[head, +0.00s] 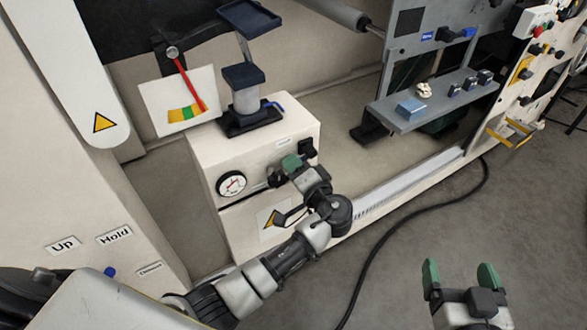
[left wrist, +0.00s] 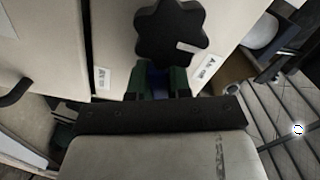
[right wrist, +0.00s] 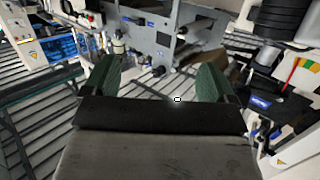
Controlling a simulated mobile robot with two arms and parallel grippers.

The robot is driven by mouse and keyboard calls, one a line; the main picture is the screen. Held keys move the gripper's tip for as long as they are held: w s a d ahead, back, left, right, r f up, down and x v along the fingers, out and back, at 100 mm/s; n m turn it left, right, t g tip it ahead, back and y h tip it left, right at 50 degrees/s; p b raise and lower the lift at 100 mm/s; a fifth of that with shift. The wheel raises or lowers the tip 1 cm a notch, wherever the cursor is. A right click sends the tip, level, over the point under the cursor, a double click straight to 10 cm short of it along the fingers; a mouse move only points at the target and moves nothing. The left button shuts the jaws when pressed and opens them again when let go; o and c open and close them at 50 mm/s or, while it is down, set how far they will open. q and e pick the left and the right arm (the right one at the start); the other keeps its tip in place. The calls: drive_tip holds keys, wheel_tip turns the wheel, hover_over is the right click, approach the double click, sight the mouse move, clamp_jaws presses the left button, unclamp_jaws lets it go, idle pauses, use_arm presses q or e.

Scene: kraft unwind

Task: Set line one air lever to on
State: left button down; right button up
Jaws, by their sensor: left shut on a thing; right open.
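In the left wrist view, a small blue lever (left wrist: 157,80) shows between the green fingertips of my left gripper (left wrist: 155,84). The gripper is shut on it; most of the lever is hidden. A black star knob (left wrist: 170,34) sits just beyond the fingers. Small white labels, too small to read surely, stand on either side (left wrist: 103,78). In the head view, my left gripper (head: 291,166) is at the front of a cream cabinet (head: 255,150), right of a round gauge (head: 231,184); it hides the lever there. My right gripper (head: 460,276) is open and empty above the floor.
A post with a blue lever (head: 273,106) stands on the cabinet top. A red pointer (head: 188,82) hangs over a coloured scale behind. A grey shelf (head: 430,108) with small items is further right. A black cable (head: 400,228) crosses the floor.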

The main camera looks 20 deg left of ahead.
use_arm(q)
drive_tip(key=shift+d+f+n+b, duration=0.1)
drive_tip(key=shift+f+n+b, duration=0.2)
drive_tip(key=shift+b, duration=0.25)
drive_tip(key=shift+w, duration=0.1)
use_arm(e)
drive_tip(key=shift+w+a+r+t+y, duration=0.15)
drive_tip(key=shift+r+t+y, duration=0.1)
drive_tip(key=shift+r+t, duration=0.5)
drive_tip(key=shift+s+a+r+t+y, duration=0.1)
drive_tip(key=shift+a+r+t+y, duration=0.1)
drive_tip(key=shift+r+t, duration=0.55)
drive_tip(key=shift+w+a+r+t+y, duration=0.1)
drive_tip(key=shift+r+t+y, duration=0.15)
drive_tip(key=shift+r+t, duration=0.45)
drive_tip(key=shift+r, duration=0.1)
use_arm(q)
drive_tip(key=c, duration=1)
unclamp_jaws()
drive_tip(key=shift+r, duration=0.1)
drive_tip(key=shift+c, duration=0.2)
